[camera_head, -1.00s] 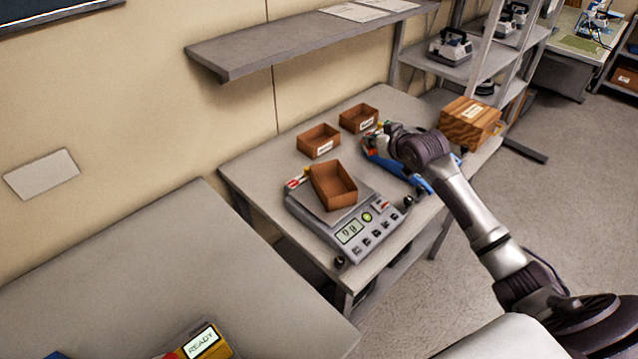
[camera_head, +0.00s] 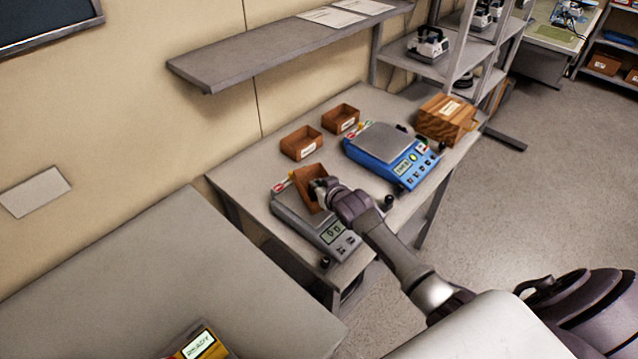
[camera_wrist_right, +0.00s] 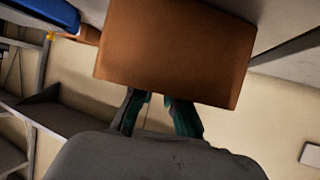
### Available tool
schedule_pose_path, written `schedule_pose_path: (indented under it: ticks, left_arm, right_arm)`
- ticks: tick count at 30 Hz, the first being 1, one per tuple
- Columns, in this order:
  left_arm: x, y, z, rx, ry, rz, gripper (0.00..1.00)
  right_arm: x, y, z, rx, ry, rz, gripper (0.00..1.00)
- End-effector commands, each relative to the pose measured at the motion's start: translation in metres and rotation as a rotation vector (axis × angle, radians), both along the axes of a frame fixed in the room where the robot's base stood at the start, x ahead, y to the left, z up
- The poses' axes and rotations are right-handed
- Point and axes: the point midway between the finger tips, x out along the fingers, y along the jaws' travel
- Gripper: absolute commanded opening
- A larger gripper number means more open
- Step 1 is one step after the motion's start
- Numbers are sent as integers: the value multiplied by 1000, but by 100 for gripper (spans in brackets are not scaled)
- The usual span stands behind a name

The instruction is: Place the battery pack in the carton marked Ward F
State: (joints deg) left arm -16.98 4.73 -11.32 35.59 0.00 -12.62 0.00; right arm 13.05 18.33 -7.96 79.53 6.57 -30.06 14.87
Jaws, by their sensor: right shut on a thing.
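My right gripper (camera_head: 322,186) is shut on a brown open carton (camera_head: 308,184) over the grey scale (camera_head: 290,208); I cannot tell whether the carton still touches the scale. In the right wrist view my fingertips (camera_wrist_right: 158,104) meet the edge of the carton (camera_wrist_right: 172,50), which fills the upper middle. Two more small brown cartons, a left one (camera_head: 300,150) and a right one (camera_head: 341,126), stand at the back of the table with white labels too small to read. I cannot make out a battery pack. My left gripper is out of view.
A blue scale (camera_head: 410,168) and a wood-grain box (camera_head: 438,128) stand to the right on the table (camera_head: 245,172). A grey shelf (camera_head: 270,50) hangs above. A yellow-red device with a READY display (camera_head: 198,345) lies on the near bench (camera_head: 150,280).

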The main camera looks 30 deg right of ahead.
Motion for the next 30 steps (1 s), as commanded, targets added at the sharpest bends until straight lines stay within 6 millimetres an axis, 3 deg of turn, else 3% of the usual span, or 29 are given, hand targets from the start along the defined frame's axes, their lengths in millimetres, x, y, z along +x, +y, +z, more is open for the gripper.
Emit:
schedule_pose_path:
  ticks: [9, 10, 14, 24, 30]
  left_arm:
    - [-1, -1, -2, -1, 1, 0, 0]
    - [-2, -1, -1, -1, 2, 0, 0]
    - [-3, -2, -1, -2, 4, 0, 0]
    - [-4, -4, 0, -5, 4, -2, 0]
    - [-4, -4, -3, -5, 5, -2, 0]
  right_arm:
    - [0, 0, -3, 0, -2, 0, 0]
    - [0, 0, -2, 0, -1, 0, 17]
    - [0, 0, -2, 0, -1, 0, 37]
    - [-1, 0, 1, 0, -1, 0, 37]
    - [-22, 1, 10, 0, 0, 1, 37]
